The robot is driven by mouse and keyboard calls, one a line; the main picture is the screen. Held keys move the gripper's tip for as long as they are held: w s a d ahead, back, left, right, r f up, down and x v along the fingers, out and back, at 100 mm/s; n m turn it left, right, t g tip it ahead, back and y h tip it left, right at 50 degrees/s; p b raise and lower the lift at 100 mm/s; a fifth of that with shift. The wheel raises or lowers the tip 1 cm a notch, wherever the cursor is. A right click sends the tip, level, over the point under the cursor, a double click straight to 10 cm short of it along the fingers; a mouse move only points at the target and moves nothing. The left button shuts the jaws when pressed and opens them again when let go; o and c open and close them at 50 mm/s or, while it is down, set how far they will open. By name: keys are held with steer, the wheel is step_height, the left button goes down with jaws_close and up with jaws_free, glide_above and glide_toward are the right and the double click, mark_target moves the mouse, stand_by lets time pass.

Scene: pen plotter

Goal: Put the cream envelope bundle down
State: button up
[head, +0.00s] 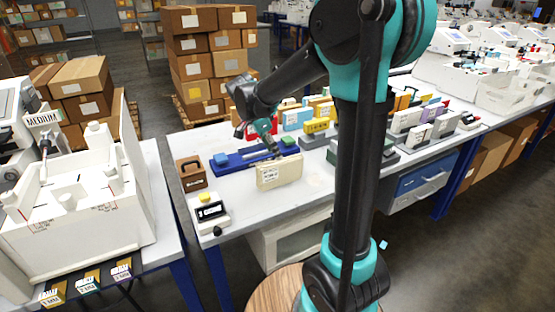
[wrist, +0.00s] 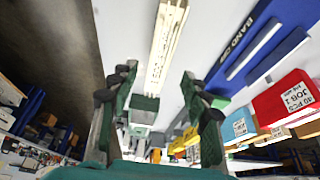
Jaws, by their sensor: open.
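The cream envelope bundle (head: 279,171) stands upright on its long edge on the pale table, near the front, with a printed label on its face. In the wrist view the bundle (wrist: 166,45) shows as a narrow stack of cream edges beyond the fingertips. My gripper (head: 273,143) is just behind and above the bundle in the head view. In the wrist view my gripper (wrist: 157,84) has its fingers spread wide, with nothing held between them. The fingertips look apart from the bundle.
A brown box (head: 190,173) and a small device with a yellow button (head: 210,213) stand to the left. Several coloured bundles and grey holders stand behind and right. Bare tabletop (head: 315,190) lies right of the bundle.

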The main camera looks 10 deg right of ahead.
steer(key=v, duration=0.4)
steer(key=s+d+f+n+t+y, duration=0.1)
steer(key=s+d+f+n+y, duration=0.1)
steer(key=s+d+f+n, duration=0.2)
steer(key=s+d+f+n+t+y, duration=0.1)
steer(key=s+d+f+n, duration=0.3)
steer(key=s+f+n, duration=0.6)
steer(key=s+f+y, duration=0.1)
steer(key=s, duration=0.5)
steer(key=shift+s+t, duration=0.3)
steer(key=shift+t, duration=0.1)
steer(key=shift+d+f, duration=0.1)
steer(key=shift+d, duration=0.05)
